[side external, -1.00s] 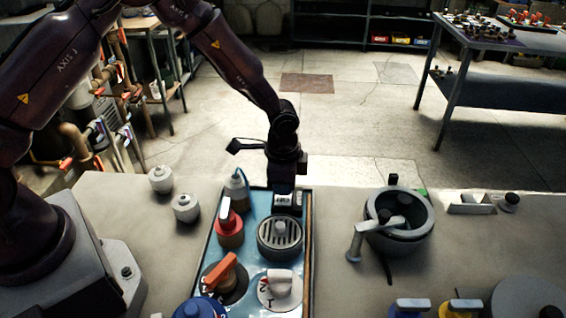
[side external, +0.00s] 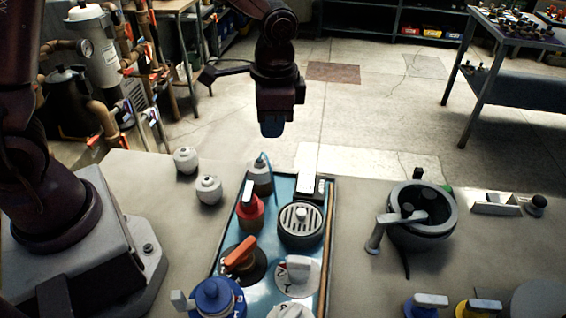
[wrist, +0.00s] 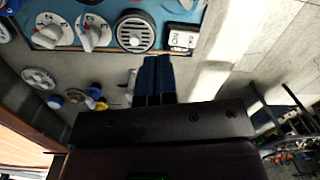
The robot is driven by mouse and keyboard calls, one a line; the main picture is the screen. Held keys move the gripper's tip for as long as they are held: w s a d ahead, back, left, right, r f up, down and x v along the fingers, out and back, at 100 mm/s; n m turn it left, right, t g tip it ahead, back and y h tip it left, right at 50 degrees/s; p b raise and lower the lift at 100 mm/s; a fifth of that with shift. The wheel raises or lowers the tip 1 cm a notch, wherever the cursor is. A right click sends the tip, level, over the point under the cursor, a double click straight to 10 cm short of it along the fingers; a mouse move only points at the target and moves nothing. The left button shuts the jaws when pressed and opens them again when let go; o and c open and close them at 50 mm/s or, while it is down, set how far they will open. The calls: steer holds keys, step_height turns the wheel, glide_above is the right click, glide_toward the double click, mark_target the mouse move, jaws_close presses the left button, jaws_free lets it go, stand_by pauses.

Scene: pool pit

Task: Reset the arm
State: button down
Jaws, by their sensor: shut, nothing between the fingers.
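My gripper (side external: 272,128) hangs above the far end of the blue panel tray (side external: 331,190) in the side view, clear of everything below it. In the wrist view its two dark blue fingers (wrist: 155,76) are together with nothing between them. The drain (wrist: 135,32) and the switch box (wrist: 181,38) also show in the wrist view.
Two grey capped pots (side external: 208,190) stand left of the tray. A grey round housing with a handle (side external: 422,215) stands to the right. Blue (side external: 428,306) and yellow (side external: 478,308) valves sit at the front right. The space around my gripper is clear.

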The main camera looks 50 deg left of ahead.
steer(key=s+a+r+n+t, duration=0.2)
steer(key=s+r+n+t, duration=0.1)
steer(key=s+r, duration=0.4)
steer(key=s+a+r+n+t, duration=0.2)
steer(key=s+a+r, duration=0.1)
steer(key=s+r, duration=0.4)
steer(key=shift+s+a+r+n+t+h, duration=0.15)
steer(key=shift+s+a+n+t+h, duration=0.2)
steer(key=shift+s, duration=0.4)
steer(key=shift+d, duration=0.1)
